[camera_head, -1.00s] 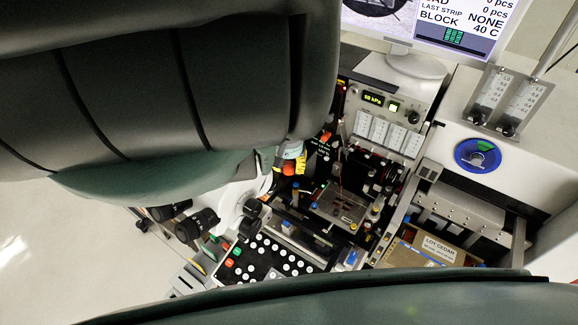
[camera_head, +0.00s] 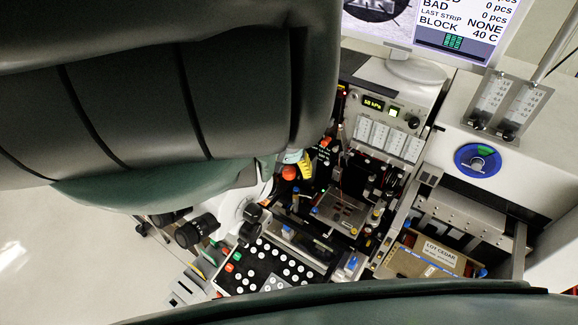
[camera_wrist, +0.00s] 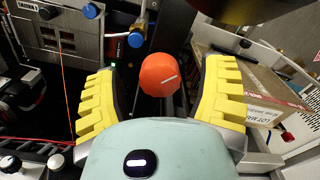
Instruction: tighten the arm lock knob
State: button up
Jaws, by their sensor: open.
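My gripper (camera_wrist: 166,88) is open, with one ribbed yellow finger on each side of the knob. Gaps show between the knob and both fingers, so it is not gripped. In the head view, a yellow finger of my gripper (camera_head: 304,160) shows below my large dark arm. Two small orange parts are close by there, and I cannot tell which is this knob. My arm hides much of that area.
A cardboard box (camera_wrist: 245,85) is right of the gripper in the wrist view. Blue knobs (camera_wrist: 136,40) are at upper left of the orange knob. In the head view, a black button panel (camera_head: 268,268) and microscope eyepieces (camera_head: 197,230) are close below the arm.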

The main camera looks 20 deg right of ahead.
aim_at(289, 169)
jog(key=shift+r, duration=0.15)
notch_tip(289, 169, up, 12)
dwell(0.7)
dwell(0.5)
